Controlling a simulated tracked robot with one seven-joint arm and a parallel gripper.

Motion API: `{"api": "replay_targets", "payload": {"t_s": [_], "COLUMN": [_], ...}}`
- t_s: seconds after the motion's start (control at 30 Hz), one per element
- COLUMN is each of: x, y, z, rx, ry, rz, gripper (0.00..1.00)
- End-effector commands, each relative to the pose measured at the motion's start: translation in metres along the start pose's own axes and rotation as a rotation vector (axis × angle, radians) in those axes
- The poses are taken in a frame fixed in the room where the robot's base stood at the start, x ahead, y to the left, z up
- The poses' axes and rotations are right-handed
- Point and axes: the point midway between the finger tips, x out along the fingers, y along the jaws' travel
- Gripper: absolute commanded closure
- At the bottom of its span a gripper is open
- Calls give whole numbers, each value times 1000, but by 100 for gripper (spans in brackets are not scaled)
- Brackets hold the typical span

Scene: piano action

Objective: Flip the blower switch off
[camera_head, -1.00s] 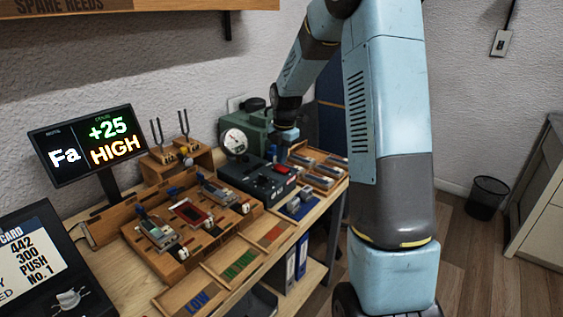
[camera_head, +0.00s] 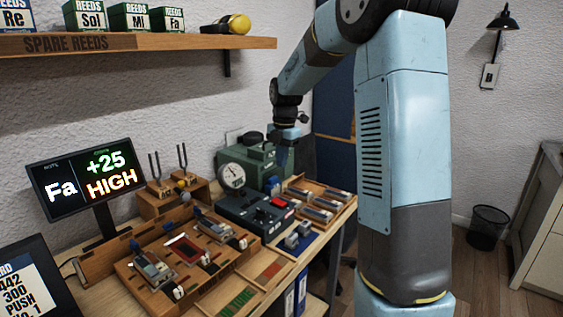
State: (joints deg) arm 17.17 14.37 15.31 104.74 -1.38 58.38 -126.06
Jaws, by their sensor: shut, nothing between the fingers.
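The green blower housing (camera_head: 258,163) stands at the back of the bench, with a round white gauge (camera_head: 232,177) on its front left. In front of it is a dark control box (camera_head: 243,212) with a red switch (camera_head: 280,203) and small dark knobs on top. I cannot tell from here which way the switch is tipped. My gripper (camera_head: 282,156) points down in front of the green housing, above and apart from the red switch. Its fingers are small and dark in this view, shut and empty.
A display (camera_head: 84,187) reads Fa, +25, HIGH. A wooden reed jig (camera_head: 178,262) lies front left of the control box. A wooden tray (camera_head: 325,190) of metal reeds sits right of it. A shelf (camera_head: 130,46) with reed boxes hangs above. Tuning forks (camera_head: 182,160) stand behind.

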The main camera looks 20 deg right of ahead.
Motion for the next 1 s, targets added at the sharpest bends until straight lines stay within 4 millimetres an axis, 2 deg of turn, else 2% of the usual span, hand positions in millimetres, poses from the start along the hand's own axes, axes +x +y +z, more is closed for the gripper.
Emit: {"api": "replay_targets", "payload": {"t_s": [0.3, 0.63, 0.77, 1.0], "x": [-2, 3, 16, 58], "y": [6, 6, 6, 9], "z": [11, 10, 10, 10], "rx": [2, 1, 0, -1], "ry": [-5, -4, -3, -2], "rz": [54, 52, 51, 50], "gripper": [100, 100, 100, 100]}}
